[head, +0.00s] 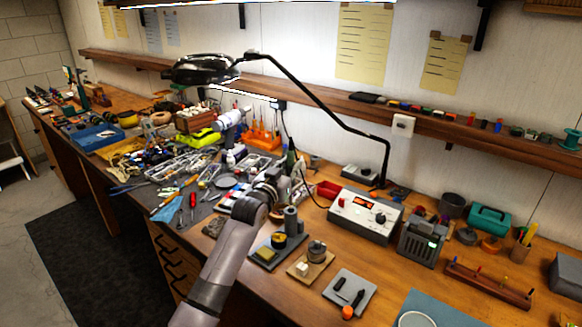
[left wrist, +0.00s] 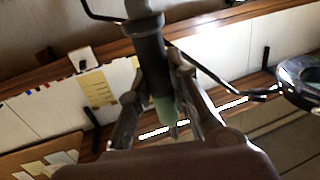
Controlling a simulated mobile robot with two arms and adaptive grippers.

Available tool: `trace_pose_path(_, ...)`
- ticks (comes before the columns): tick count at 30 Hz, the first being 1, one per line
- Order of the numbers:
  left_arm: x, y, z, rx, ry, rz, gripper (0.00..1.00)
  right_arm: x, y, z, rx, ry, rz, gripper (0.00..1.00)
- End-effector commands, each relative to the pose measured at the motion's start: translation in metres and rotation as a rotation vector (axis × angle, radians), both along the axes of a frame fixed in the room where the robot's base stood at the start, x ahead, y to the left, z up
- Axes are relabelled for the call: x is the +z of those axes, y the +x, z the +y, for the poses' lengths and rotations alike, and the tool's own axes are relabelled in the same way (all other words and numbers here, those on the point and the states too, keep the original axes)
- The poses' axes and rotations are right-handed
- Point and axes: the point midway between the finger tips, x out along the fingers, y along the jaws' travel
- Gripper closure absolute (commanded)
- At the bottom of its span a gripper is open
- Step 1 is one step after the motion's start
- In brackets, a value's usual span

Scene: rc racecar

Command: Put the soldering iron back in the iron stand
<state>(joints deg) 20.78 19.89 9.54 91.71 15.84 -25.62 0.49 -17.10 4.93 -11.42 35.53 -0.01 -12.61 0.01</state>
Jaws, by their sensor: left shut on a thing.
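My left gripper (head: 287,172) is raised over the bench in the head view, left of the white control box. It is shut on the soldering iron, whose dark handle (left wrist: 150,58) and pale green end (left wrist: 164,106) show between the fingers in the left wrist view. In the head view the iron (head: 291,159) is small and partly hidden by the gripper. What looks like the iron stand (head: 291,220) is a grey upright holder on a dark base with a yellow sponge, nearer than the gripper. The iron is apart from it. My right gripper is not in view.
The white control box (head: 364,216) stands right of the gripper. A black lamp arm (head: 320,110) arches above the bench. A wooden block with a metal cup (head: 313,257) and a grey pad (head: 349,291) lie right of the stand. Tools crowd the bench to the left.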

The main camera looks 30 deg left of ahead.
Motion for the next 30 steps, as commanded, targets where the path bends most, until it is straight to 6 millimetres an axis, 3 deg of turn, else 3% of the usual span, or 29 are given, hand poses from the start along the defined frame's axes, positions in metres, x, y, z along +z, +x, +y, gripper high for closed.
trace_pose_path(10,0.0011,0.0000,-0.0001,0.000,0.000,-0.001,1.00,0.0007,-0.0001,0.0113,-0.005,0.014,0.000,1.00)
trace_pose_path(30,-0.0001,-0.0001,-0.0005,0.000,0.000,-0.001,1.00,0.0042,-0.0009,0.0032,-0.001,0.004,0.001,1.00)
